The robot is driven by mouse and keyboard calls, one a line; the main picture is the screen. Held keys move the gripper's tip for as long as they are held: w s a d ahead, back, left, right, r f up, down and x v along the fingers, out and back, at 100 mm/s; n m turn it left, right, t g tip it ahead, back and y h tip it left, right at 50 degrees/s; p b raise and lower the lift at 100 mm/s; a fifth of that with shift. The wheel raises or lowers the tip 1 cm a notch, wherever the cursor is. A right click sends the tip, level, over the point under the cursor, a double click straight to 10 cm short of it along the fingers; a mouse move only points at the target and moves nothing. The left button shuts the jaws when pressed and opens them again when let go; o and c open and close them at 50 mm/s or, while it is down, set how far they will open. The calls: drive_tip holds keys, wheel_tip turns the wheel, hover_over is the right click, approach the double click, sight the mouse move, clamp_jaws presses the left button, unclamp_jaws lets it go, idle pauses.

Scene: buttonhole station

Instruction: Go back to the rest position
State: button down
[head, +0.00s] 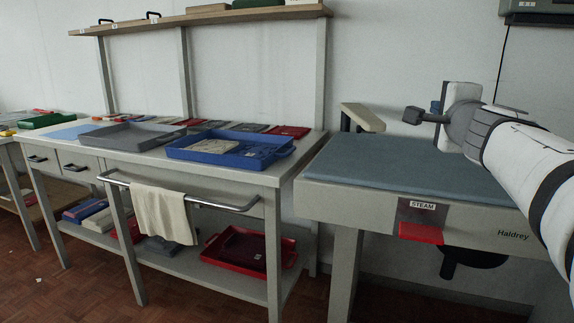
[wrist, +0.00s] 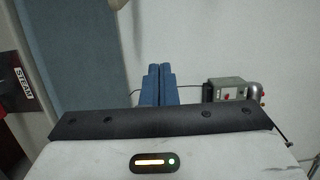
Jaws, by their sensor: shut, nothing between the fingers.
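My gripper (wrist: 159,72) shows in the wrist view as two blue fingers side by side, closed against each other with nothing between them. In the head view my arm reaches in from the right, and its wrist is above the right part of the blue-grey pressing table (head: 400,165). The fingers are mostly hidden behind the wrist there. In the wrist view part of the pressing table (wrist: 92,40) is at the upper left, and the fingers are to the right of it in the picture.
A workbench (head: 215,172) at the left carries a blue tray (head: 225,160) with pale and dark cloth pieces and a grey tray (head: 135,145). A towel (head: 163,215) hangs on its rail. A red tray (head: 285,255) is below. A small grey box (wrist: 228,90) with a cable shows behind my fingers.

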drive_tip(key=s+a+f+n+g+y+p, duration=0.1)
drive_tip(key=s+a+n+g+y+p, duration=0.2)
drive_tip(key=a+n+p, duration=0.4)
drive_tip(key=s+a+f+n+g+y+p, duration=0.1)
drive_tip(key=s+a+n+g+y+p, duration=0.25)
drive_tip(key=a+p, duration=0.45)
drive_tip(key=s+f+n+g+h+p, duration=0.2)
drive_tip(key=s+n+g+p, duration=0.2)
drive_tip(key=s+p, duration=0.3)
drive_tip(key=s+d+f+n+g+h+p, duration=0.1)
drive_tip(key=s+f+n+g+h+p, duration=0.1)
drive_tip(key=s+p, duration=0.6)
drive_tip(key=s+f+n+g, duration=0.1)
drive_tip(key=n+g, duration=0.1)
drive_tip(key=n, duration=0.1)
drive_tip(key=shift+s+d+g, duration=0.15)
drive_tip(key=shift+s+g, duration=0.2)
